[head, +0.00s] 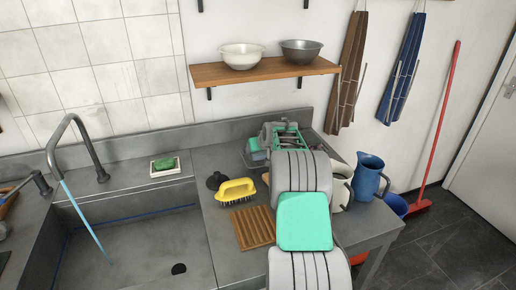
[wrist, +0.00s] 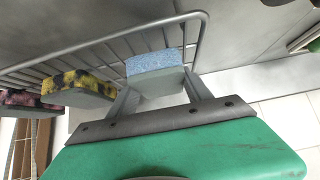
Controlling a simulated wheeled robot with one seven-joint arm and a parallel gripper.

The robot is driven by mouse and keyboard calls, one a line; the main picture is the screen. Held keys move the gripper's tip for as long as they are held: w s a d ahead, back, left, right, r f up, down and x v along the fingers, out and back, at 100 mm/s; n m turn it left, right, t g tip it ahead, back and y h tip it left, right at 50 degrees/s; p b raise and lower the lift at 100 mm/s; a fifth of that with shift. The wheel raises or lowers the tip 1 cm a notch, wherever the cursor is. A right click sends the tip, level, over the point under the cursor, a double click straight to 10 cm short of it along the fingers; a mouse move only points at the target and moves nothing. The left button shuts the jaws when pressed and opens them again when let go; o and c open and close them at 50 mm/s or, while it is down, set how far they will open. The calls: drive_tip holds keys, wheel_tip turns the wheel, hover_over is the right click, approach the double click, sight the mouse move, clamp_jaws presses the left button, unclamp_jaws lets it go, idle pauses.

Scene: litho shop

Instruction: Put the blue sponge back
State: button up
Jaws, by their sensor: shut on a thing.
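My gripper (wrist: 160,84) is shut on the blue sponge (wrist: 155,62) in the wrist view, with one grey finger on each side of it. The sponge has a speckled blue part and a paler grey-green part. It is by the wire rail (wrist: 100,44) of a rack; I cannot tell whether it rests on anything. A yellow-and-black sponge (wrist: 78,86) and a pink-and-black sponge (wrist: 16,98) are to the left along the same rail. In the head view my arm hides the fingers and the blue sponge.
A yellow brush (head: 236,190), a wooden slatted board (head: 253,228) and a green sponge in a white dish (head: 164,167) are left of my arm. The sink (head: 130,250) lies further left. A blue jug (head: 370,178) stands to the right. A wall shelf (head: 265,70) holds two bowls.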

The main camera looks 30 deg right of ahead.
drive_tip(key=shift+f+b, duration=0.2)
drive_tip(key=shift+b, duration=0.1)
drive_tip(key=o, duration=1.5)
drive_tip(key=shift+r, duration=0.1)
drive_tip(key=shift+o, duration=0.2)
